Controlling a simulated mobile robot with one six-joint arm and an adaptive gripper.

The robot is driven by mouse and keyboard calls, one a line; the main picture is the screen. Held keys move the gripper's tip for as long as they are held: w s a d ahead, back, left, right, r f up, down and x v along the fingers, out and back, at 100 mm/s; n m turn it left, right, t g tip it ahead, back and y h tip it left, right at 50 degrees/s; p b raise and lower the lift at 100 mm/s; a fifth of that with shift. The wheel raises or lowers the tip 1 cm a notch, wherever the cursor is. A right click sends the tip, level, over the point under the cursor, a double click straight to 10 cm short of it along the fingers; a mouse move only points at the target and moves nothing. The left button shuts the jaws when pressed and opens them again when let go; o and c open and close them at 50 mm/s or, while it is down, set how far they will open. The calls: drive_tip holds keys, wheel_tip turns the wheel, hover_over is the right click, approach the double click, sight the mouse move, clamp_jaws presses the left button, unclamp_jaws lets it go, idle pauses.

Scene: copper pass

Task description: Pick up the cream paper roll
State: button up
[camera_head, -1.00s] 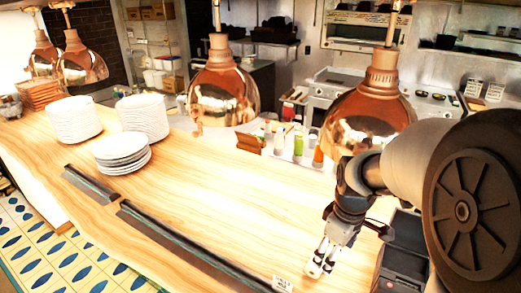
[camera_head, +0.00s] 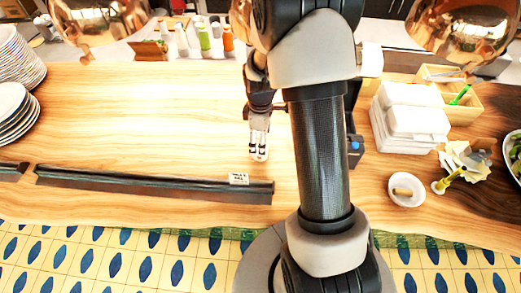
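My gripper (camera_head: 259,153) points down over the wooden counter (camera_head: 150,115), just left of my own arm's dark column. No object shows between its fingers, but the gap between them is too small to read. A pale cream, rounded thing (camera_head: 371,58) stands at the back of the counter, right of my arm and partly hidden by it. I cannot tell if it is the cream paper roll. No other thing in view is clearly a roll.
White stacked containers (camera_head: 408,125), a small white bowl (camera_head: 403,190) and a crumpled pale item (camera_head: 466,163) lie right of my arm. A dark rail (camera_head: 150,186) with a small label card (camera_head: 238,179) runs along the front edge. Plates (camera_head: 15,112) stand left. The middle-left counter is clear.

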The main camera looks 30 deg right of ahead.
wheel_tip(320, 180, down, 5)
drive_tip(key=shift+r, duration=0.2)
drive_tip(key=shift+s, duration=0.1)
drive_tip(key=shift+c, duration=0.2)
drive_tip(key=c, duration=1.1)
drive_tip(key=shift+r, duration=0.15)
